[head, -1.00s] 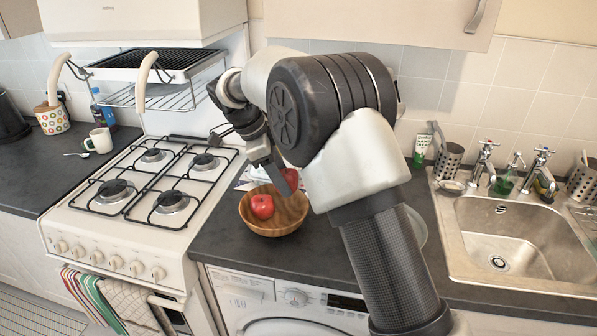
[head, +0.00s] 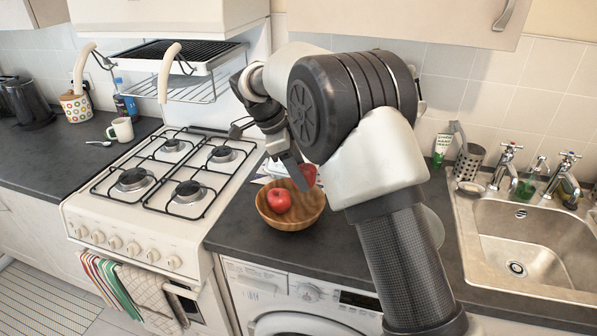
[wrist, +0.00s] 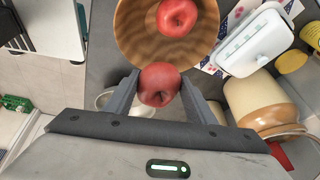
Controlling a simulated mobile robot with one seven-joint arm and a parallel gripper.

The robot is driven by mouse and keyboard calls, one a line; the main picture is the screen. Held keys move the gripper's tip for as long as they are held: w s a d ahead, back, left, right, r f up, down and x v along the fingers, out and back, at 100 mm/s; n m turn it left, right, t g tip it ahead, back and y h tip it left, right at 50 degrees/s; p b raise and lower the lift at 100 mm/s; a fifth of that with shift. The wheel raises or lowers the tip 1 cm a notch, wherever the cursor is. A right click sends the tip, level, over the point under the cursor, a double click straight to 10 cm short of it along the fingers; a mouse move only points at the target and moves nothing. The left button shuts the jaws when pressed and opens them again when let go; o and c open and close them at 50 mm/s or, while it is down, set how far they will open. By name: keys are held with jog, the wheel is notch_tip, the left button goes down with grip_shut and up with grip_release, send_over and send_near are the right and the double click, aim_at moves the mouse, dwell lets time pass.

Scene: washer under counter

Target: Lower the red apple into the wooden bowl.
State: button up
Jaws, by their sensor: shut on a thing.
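My gripper (head: 297,172) is shut on a red apple (wrist: 159,84), with one finger on each side of it in the wrist view. In the head view the held apple (head: 309,174) is partly hidden by the gripper and shows above the back right of the wooden bowl (head: 291,222). In the wrist view it overlaps the near rim of the bowl (wrist: 130,40). A second red apple (head: 278,201) lies inside the bowl and also shows in the wrist view (wrist: 177,17). The bowl stands upright on the dark counter.
A gas hob (head: 165,180) stands left of the bowl, and a sink (head: 530,240) lies to the right. In the wrist view a white lidded dish (wrist: 255,43) and a jar (wrist: 258,103) stand right of the bowl. Counter in front of the bowl is clear.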

jog(key=shift+f, duration=0.1)
jog(key=b, duration=0.5)
send_over(306, 213)
jog(key=a, duration=0.2)
jog(key=shift+s+d+f, duration=0.1)
jog(key=shift+s+f, duration=0.05)
jog(key=shift+f, duration=1.35)
jog(key=shift+s+d+f, duration=0.1)
jog(key=shift+s+f, duration=0.05)
jog(key=shift+f, duration=1.35)
jog(key=shift+f+b, duration=1.2)
jog(key=shift+f, duration=0.85)
jog(key=o, duration=1.2)
